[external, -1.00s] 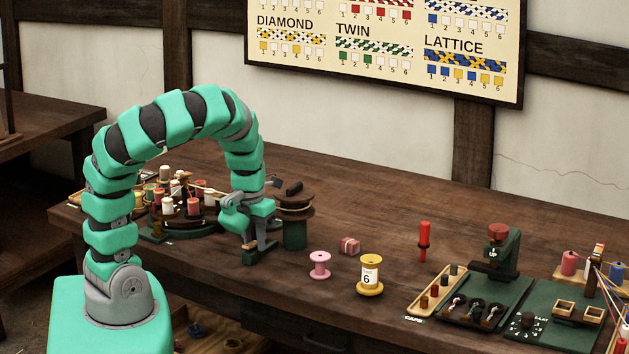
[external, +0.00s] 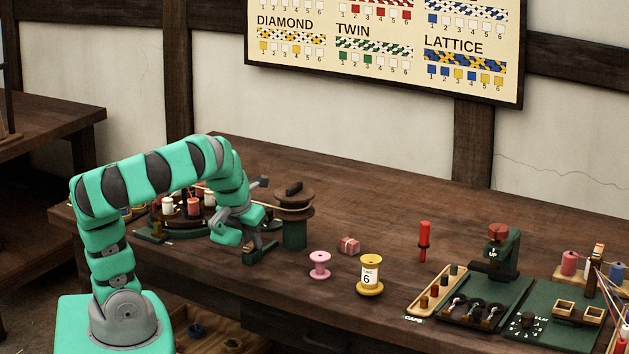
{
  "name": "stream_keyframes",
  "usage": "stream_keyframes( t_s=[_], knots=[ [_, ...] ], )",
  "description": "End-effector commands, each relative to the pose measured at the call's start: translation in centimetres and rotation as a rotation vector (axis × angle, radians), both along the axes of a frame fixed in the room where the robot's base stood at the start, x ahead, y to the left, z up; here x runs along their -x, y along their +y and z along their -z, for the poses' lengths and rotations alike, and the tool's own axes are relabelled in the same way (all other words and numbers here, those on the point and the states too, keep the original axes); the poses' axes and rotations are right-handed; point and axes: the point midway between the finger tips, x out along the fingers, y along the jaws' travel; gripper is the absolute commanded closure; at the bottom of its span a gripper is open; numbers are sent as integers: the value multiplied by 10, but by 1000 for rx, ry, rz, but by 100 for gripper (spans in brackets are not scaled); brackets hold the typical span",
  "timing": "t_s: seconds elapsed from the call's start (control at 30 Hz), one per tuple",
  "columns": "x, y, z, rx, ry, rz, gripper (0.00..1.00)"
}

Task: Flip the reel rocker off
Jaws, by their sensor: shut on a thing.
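The reel rocker (external: 262,256) is on a small dark green block on the table, left of the wooden reel (external: 294,194) on its green post. My gripper (external: 257,246) is down at the top of this block and is shut on the rocker. The fingers cover most of the rocker, so its tilt cannot be told.
A bobbin carousel (external: 180,222) is behind my arm at left. The table behind the spools is clear.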

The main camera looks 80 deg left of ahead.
Motion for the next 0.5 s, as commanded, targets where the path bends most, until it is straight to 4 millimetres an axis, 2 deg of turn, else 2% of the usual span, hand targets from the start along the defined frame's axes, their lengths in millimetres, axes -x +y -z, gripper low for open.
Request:
stream_keyframes(
  t_s=[0.5],
  knots=[
    [-1, -1, -3, -41, -45, 0, 100]
  ],
)
